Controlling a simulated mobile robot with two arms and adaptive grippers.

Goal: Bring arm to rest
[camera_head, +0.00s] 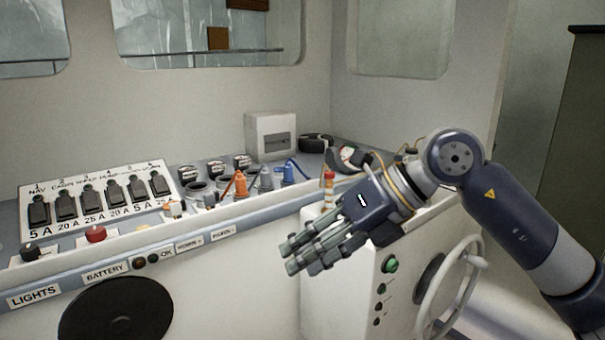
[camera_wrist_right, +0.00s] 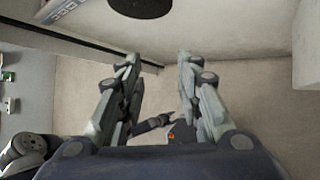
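My right gripper (camera_head: 308,252) is in front of the console, left of the steering wheel, with its fingers pointing to the lower left. In the right wrist view its two fingers (camera_wrist_right: 157,62) stand apart with nothing between them, over the bare floor. My right arm (camera_head: 510,225) comes in from the right, bent at a dark blue joint. It appears clear of the console, though it hides part of the console top.
The console carries a breaker panel (camera_head: 95,200), a red knob (camera_head: 96,234), orange (camera_head: 240,184) and blue (camera_head: 289,172) connectors, and a white box (camera_head: 271,136). A steering wheel (camera_head: 449,292) and green button (camera_head: 390,264) are close to my right arm.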

